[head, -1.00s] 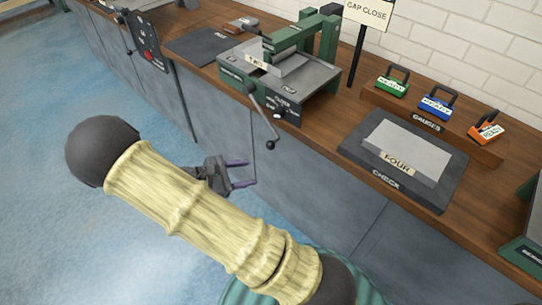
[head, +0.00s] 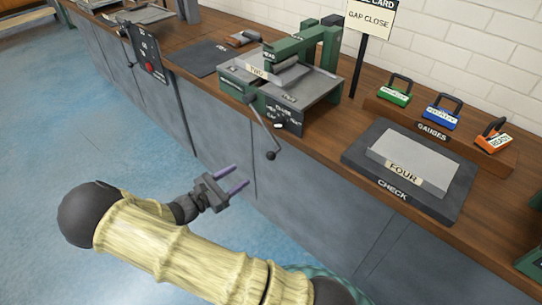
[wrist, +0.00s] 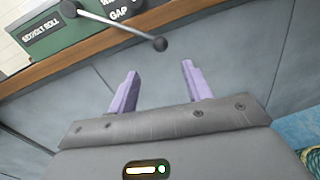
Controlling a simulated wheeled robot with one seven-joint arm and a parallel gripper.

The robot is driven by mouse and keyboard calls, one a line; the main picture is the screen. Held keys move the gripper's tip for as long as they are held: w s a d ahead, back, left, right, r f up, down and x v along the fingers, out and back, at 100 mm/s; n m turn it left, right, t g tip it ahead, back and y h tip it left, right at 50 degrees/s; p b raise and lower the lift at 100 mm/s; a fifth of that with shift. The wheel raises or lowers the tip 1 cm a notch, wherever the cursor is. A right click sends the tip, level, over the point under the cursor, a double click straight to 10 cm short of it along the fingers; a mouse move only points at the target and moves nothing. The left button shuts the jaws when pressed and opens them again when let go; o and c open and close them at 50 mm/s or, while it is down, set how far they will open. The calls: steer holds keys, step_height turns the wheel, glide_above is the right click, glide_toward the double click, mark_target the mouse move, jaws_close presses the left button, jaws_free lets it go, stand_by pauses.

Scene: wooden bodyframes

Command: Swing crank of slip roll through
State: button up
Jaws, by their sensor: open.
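The slip roll (head: 283,85) is a green and grey machine on the wooden bench, with a plate marked TWO lying in it. Its crank (head: 262,128) is a thin dark rod on the front face, hanging down past the bench edge and ending in a dark knob (head: 271,155). In the wrist view the crank knob (wrist: 160,44) shows above and between my fingers, apart from them. My gripper (head: 239,177) is open and empty, in front of the grey cabinet, lower and to the left of the knob. The wrist view shows its two purple fingers (wrist: 158,82) spread.
A CHECK pad (head: 450,203) bearing a grey block marked FOUR (head: 413,160) lies to the right. Several coloured gauges stand behind it. A GAP CLOSE sign (head: 369,20) stands behind the roll. The cabinet front (head: 310,180) is close beyond my gripper; the blue floor is open at left.

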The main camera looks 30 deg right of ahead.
mark_target(271, 156)
steer(key=b+x, duration=0.1)
steer(key=x, duration=1.3)
steer(key=shift+d, duration=0.15)
jaws_close()
